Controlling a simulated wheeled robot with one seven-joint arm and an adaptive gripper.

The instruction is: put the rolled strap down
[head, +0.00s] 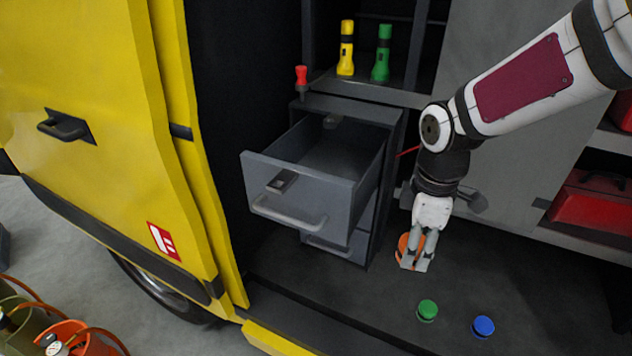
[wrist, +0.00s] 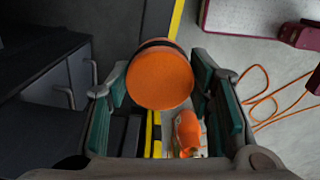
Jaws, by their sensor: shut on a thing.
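The rolled strap (wrist: 160,80) is a round orange roll with a dark band at its far edge. In the wrist view it sits between the two finger pads of my gripper (wrist: 160,92), which is shut on it. In the head view my gripper (head: 416,260) points down over the dark van floor, and the orange strap (head: 403,244) shows partly behind the fingers. I cannot tell whether the strap touches the floor.
An open, grey drawer (head: 298,197) juts out left of my gripper. A green round piece (head: 427,310) and a blue one (head: 483,326) lie on the van floor (head: 345,296) nearby. Yellow (head: 346,50) and green (head: 382,54) torches stand on a shelf. A red case (head: 590,205) is at right.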

